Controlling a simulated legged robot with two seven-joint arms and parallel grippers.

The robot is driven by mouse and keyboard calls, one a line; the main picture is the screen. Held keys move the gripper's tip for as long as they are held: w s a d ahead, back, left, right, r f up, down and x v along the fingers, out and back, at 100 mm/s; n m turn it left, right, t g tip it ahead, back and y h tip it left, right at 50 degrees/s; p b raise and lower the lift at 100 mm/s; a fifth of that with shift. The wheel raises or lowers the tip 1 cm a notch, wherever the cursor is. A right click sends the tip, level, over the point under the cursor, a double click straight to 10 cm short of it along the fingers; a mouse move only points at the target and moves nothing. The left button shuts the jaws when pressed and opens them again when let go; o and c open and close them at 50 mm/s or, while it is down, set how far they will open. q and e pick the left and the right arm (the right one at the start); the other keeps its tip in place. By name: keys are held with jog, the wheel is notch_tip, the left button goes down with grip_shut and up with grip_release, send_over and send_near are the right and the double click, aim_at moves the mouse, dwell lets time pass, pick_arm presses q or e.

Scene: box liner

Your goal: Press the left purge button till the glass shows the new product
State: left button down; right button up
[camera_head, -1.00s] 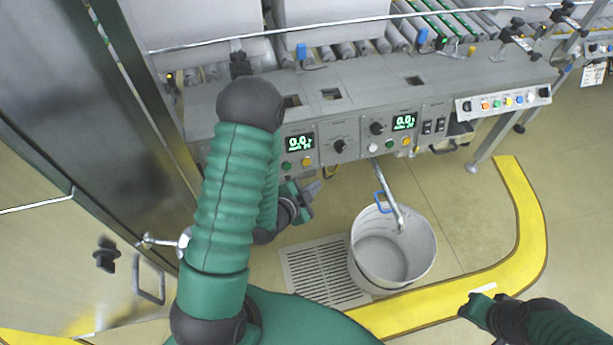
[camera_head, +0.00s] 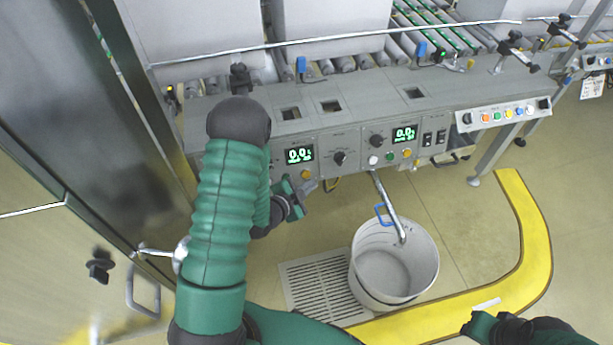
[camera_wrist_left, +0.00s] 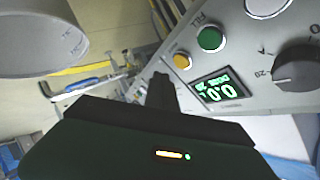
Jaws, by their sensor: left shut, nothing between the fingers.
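The grey panel has a left display (camera_head: 299,155) showing 0.0 and a yellow button (camera_head: 306,174) below it. My left gripper (camera_head: 308,187) is shut and empty, with its tip just below that yellow button; I cannot tell if they touch. In the left wrist view the closed fingers (camera_wrist_left: 159,88) point towards the yellow button (camera_wrist_left: 181,61), with a gap between them in the picture. A green button (camera_wrist_left: 210,38) and the display (camera_wrist_left: 218,88) are beside it. I cannot make out the sight glass. My right gripper (camera_head: 482,326) is low at the right, its jaws unclear.
A white bucket (camera_head: 392,268) stands on the floor under a bent pipe (camera_head: 388,205) with a blue handle, beside a floor grate (camera_head: 322,283). A second display (camera_head: 405,134) with buttons is further right. A steel cabinet (camera_head: 70,210) stands close on the left.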

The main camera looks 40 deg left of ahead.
pick_arm(q)
jog(key=shift+w+a+f, duration=0.3)
jog(key=shift+w+a, duration=0.3)
jog(key=shift+a, duration=0.15)
dwell(1.5)
jog(key=shift+w+a, duration=0.2)
jog(key=shift+a, duration=0.05)
jog(key=shift+w+a+f, duration=0.2)
jog(key=shift+w+a, duration=0.05)
jog(key=shift+a, duration=0.05)
dwell(0.6)
dwell(0.4)
jog(key=shift+s+d+r, duration=0.3)
jog(key=shift+s+d, duration=0.2)
jog(key=shift+d, duration=0.1)
